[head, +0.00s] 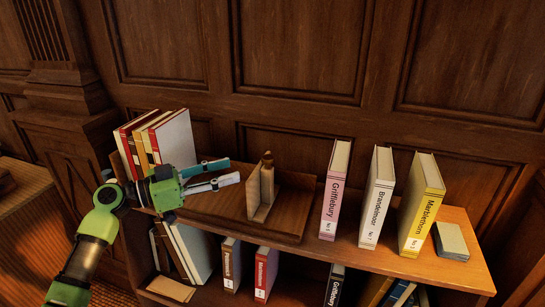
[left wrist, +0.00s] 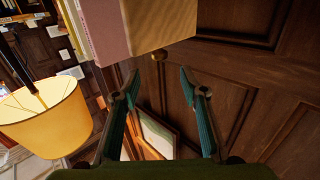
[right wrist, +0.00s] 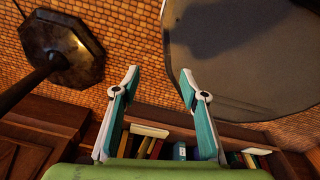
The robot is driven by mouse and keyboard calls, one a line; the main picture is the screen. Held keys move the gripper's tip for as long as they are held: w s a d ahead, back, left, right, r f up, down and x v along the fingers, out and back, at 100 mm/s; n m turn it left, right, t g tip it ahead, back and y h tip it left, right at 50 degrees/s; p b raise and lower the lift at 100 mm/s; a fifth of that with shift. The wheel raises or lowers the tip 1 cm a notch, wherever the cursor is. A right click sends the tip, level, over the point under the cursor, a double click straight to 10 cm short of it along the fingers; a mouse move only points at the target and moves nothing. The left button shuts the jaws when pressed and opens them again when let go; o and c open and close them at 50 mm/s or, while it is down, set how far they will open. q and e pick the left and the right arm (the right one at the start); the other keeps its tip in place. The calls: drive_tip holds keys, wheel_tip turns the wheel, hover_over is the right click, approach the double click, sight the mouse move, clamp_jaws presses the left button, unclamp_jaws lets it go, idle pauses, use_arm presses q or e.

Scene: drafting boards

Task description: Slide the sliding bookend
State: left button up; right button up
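The sliding bookend (head: 255,192) is a light wooden upright with a rounded knob on top. It stands in a shallow brown wooden tray (head: 212,203) on top of the bookcase. My left gripper (head: 234,170) is open, just left of the bookend, with its fingers pointing right towards it and apparently a small gap between. In the left wrist view, the open fingers (left wrist: 159,71) have nothing between them. A small brown knob (left wrist: 160,55) shows beyond the tips, perhaps the bookend's. My right gripper (right wrist: 160,72) is open and empty; it is outside the head view.
Several books (head: 173,140) lean at the left end of the bookcase top. Pink (head: 335,190), white (head: 378,198) and yellow (head: 422,205) books stand to the right. A panelled wall (head: 300,50) is close behind.

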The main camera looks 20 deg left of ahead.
sight(268, 160)
use_arm(q)
drive_tip(key=p+x, duration=0.4)
drive_tip(key=x, duration=0.6)
drive_tip(key=shift+w+d+r, duration=0.15)
drive_tip(key=shift+d, duration=0.05)
drive_tip(key=shift+p+x, duration=0.3)
drive_tip(key=shift+x, duration=0.5)
use_arm(e)
drive_tip(key=r, duration=0.5)
drive_tip(key=shift+s+a, duration=0.15)
drive_tip(key=shift+s, duration=0.15)
